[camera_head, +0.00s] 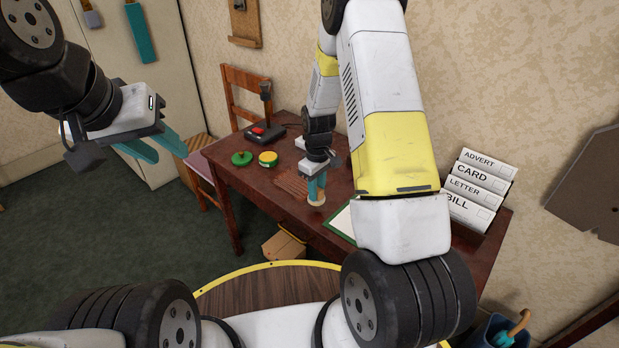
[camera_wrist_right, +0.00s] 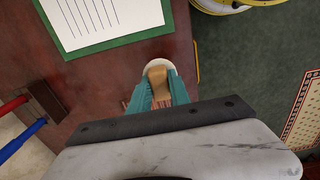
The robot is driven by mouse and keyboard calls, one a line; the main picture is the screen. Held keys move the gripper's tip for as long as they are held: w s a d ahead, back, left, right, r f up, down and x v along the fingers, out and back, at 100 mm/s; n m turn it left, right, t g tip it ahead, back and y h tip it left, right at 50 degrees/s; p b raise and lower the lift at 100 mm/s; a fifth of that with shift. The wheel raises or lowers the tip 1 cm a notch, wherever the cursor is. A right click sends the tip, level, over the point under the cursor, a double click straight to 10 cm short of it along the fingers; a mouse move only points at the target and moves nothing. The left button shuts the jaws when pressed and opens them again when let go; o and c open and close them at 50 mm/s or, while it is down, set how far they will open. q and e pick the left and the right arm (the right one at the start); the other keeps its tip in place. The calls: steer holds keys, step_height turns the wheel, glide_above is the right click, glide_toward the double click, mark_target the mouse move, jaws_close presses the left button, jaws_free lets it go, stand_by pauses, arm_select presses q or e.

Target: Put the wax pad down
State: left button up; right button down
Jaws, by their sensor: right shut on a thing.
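My right gripper (camera_head: 316,186) is shut on the wax pad (camera_head: 316,200), a pale round pad with a tan wooden grip. In the right wrist view the tan grip (camera_wrist_right: 157,77) stands between the teal fingers, with the pale rim beyond it. The pad is over the dark red table (camera_head: 233,180), close to its front edge; I cannot tell whether it touches the top. A brown slatted mat (camera_head: 290,183) lies just left of the pad. My left gripper (camera_head: 155,147) is open and empty, in the air left of the table.
A green-bordered sheet (camera_head: 342,222) lies right of the pad. A letter rack (camera_head: 472,205) is at the right end.

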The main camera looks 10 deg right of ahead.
mark_target(318, 196)
steer(key=shift+w+d+f, duration=0.15)
steer(key=shift+w+d, duration=0.25)
steer(key=shift+f, duration=1.65)
steer(key=shift+f, duration=0.1)
steer(key=c, duration=1.2)
jaws_free()
